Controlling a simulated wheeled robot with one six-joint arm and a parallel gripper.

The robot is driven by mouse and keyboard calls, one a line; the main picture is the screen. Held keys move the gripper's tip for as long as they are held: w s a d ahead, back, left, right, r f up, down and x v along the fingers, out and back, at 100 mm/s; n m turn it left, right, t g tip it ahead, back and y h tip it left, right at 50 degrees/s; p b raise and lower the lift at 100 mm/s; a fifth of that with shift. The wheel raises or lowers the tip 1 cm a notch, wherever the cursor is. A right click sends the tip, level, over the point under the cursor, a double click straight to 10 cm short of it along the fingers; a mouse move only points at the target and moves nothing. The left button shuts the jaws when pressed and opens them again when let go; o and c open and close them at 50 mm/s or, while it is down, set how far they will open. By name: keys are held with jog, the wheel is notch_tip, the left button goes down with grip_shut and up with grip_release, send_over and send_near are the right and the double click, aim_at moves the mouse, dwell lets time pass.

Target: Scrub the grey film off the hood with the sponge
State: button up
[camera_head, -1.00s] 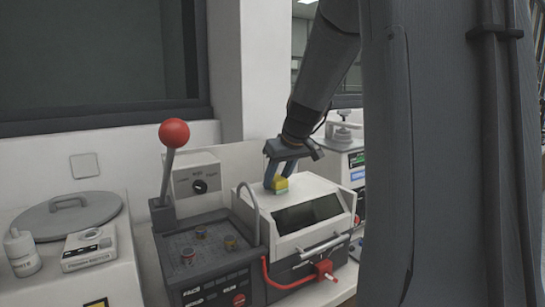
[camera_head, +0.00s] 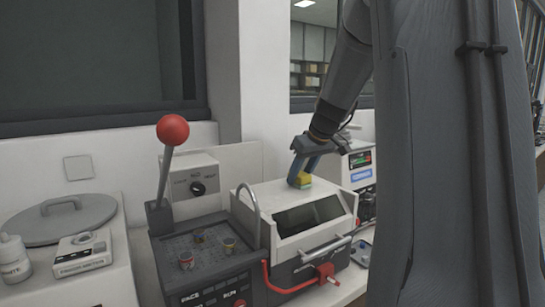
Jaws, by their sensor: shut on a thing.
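A white hood (camera_head: 262,207) with a dark window (camera_head: 308,217) covers the right part of the press. My gripper (camera_head: 301,178) points down over the hood's top. It is shut on a yellow sponge (camera_head: 304,181) with a green part. The sponge is at the back right of the hood's top and appears to touch it. The fingers and sponge hide a small patch of the surface. I cannot make out the grey film on the hood at this size.
A lever with a red ball (camera_head: 173,130) stands left of the hood. A metal loop handle (camera_head: 247,205) rises at the hood's left edge. A red clamp handle (camera_head: 325,271) sticks out in front. A grey lid (camera_head: 65,218) and a small boxed meter (camera_head: 83,252) are at left.

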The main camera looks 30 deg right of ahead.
jog(key=shift+w+d, duration=0.1)
jog(key=shift+d, duration=0.9)
jog(key=shift+s+a+p, duration=0.25)
jog(key=shift+a, duration=2.05)
jog(key=shift+s+a+p, duration=0.2)
jog(key=shift+a, duration=2.15)
jog(key=shift+s+a+p, duration=0.25)
jog(key=shift+a, duration=2.05)
notch_tip(320, 180, up, 3)
jog(key=shift+s+r+p, duration=0.1)
jog(key=shift+r+p, duration=0.05)
jog(key=shift+p, duration=0.75)
jog(key=shift+r+p, duration=1.75)
jog(key=shift+r, duration=0.7)
